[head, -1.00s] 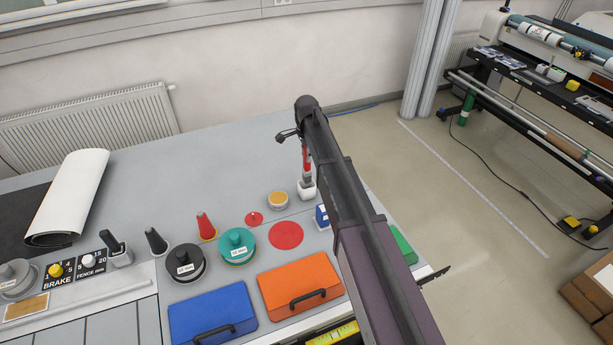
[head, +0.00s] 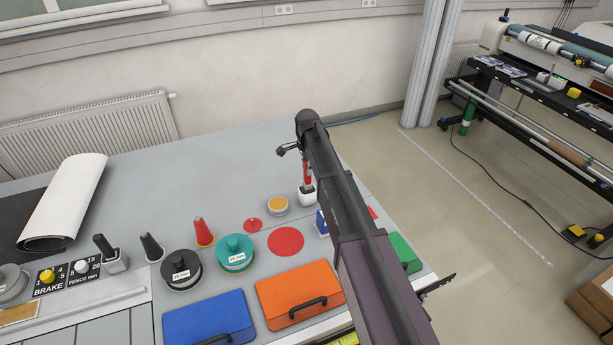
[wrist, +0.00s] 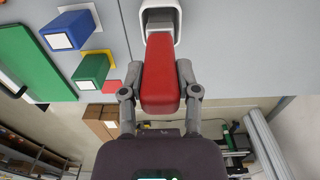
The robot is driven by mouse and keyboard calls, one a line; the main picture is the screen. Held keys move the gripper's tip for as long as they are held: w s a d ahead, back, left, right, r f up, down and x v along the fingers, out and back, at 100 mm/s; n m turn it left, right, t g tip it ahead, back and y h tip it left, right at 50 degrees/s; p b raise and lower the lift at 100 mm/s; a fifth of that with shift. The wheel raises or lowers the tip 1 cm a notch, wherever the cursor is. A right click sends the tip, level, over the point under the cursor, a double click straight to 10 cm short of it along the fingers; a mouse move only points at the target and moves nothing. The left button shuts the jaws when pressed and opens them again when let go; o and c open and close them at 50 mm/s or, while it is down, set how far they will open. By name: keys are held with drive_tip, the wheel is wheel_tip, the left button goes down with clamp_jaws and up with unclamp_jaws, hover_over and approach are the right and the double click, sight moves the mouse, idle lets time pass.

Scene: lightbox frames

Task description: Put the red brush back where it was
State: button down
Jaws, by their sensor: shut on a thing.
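The red brush (head: 307,173) is upright at the right part of the worktop, with its lower end at the mouth of a white cup (head: 307,197). In the wrist view my gripper (wrist: 161,82) is shut on the red handle of the brush (wrist: 160,60), one finger on each side. The white cup (wrist: 146,8) shows beyond the handle, and the brush's lower end appears to be within its opening. How deep it sits is hidden. In the head view my arm covers most of the gripper.
A round tin (head: 278,204) and a flat red disc (head: 286,241) lie left of the cup. A blue block (head: 322,223) and green case (head: 405,254) are partly behind my arm. An orange case (head: 299,293) is in front. The worktop behind is clear.

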drive_tip(key=shift+f+b, duration=1.55)
drive_tip(key=shift+f, duration=0.35)
drive_tip(key=shift+c, duration=1.7)
unclamp_jaws()
drive_tip(key=shift+r, duration=0.2)
wheel_tip(320, 180, up, 12)
drive_tip(key=p, duration=1.2)
